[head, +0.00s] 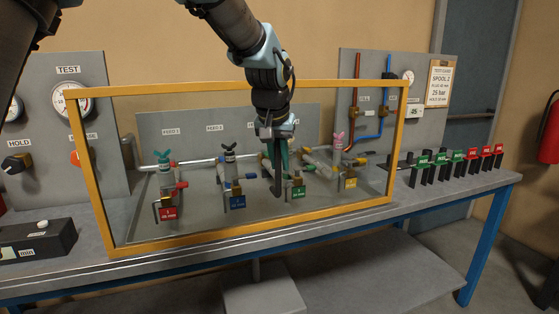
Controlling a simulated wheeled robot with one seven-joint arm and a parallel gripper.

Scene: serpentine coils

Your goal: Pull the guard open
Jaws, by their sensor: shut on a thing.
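The guard (400,150) is a clear panel in a yellow frame. It stands upright on the bench, in front of a row of valves. My gripper (277,178) is on the near side of the panel, right of its middle. It is shut on what looks like the guard's dark upright handle (278,185); the jaws hide much of it. Behind the panel are a red-tagged valve (167,190), a blue-tagged valve (234,180), a green-tagged valve (298,188) partly hidden by my gripper, and a yellow-tagged valve (348,178).
A gauge panel (100,130) stands at the left and a pipe panel (345,80) at the back right. Several green and red tagged blocks (455,160) line the bench's right end. A dark box (35,240) sits front left. A fire extinguisher (549,135) hangs far right.

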